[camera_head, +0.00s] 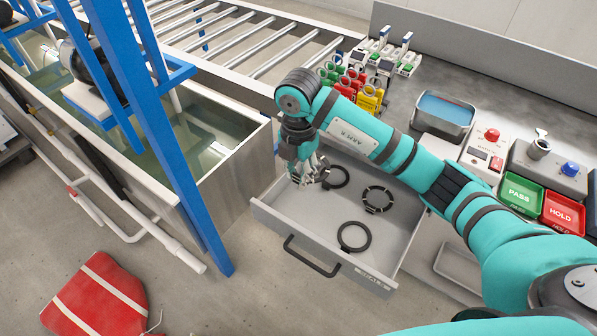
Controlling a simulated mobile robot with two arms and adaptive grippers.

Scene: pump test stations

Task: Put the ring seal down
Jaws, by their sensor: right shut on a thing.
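My right gripper (308,180) points down over the back left part of an open grey drawer (288,222). It is shut on a black ring seal (346,184), whose left edge meets the fingertips; the fingers hide part of this edge. I cannot tell whether the held ring touches the drawer floor. Two more dark rings lie in the drawer: one to the right (389,207) with small light marks, and a plain black one nearer the front (369,238). My left gripper is not in view.
A blue frame post (168,150) and a water tank (235,150) stand left of the drawer. On the bench are coloured tags (370,98), a tray of blue liquid (444,112), a green PASS tray (521,194) and a red HOLD tray (563,212). A red bag (95,298) lies on the floor.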

